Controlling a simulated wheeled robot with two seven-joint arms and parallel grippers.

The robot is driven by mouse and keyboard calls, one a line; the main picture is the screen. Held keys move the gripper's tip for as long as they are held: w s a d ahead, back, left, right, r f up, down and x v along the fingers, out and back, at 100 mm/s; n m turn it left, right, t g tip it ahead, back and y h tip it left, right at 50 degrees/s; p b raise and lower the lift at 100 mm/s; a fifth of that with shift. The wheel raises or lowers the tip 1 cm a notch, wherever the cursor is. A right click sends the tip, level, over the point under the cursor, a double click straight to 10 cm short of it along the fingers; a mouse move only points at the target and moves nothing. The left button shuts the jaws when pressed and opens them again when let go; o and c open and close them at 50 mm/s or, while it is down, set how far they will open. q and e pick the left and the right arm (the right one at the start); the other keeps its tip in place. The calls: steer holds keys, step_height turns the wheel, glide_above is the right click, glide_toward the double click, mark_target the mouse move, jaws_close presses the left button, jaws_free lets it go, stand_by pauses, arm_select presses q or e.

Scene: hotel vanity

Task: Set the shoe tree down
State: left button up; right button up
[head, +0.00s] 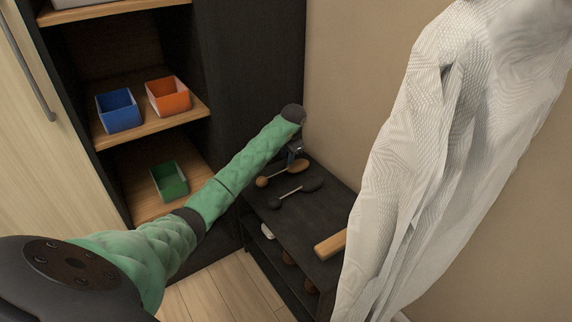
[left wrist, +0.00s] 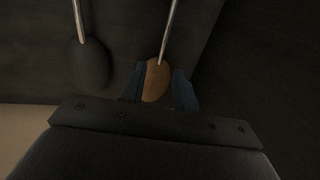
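The shoe tree with brown wooden ends and a thin metal rod lies at or just above the top of the dark low rack (head: 325,215); its near end (head: 262,182) shows in the head view. My left gripper (head: 294,152) is over its far, larger end. In the left wrist view, the blue fingers of my left gripper (left wrist: 160,86) lie on both sides of that brown wooden end (left wrist: 156,82), seemingly closed on it. I cannot tell whether the shoe tree touches the rack. My right gripper is not in view.
A dark shoe tree (head: 311,185) lies beside the brown one and shows in the left wrist view (left wrist: 86,66). A wooden-backed item (head: 330,244) lies nearer on the rack. A white hanging robe (head: 440,130) blocks the right. Blue (head: 119,110), orange (head: 168,97) and green (head: 169,181) bins sit on shelves.

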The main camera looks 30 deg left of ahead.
arm_select(q)
steer(key=r, duration=0.4)
steer(key=shift+s+d+r, duration=0.2)
steer(key=shift+d+r, duration=0.15)
steer(key=shift+d, duration=0.05)
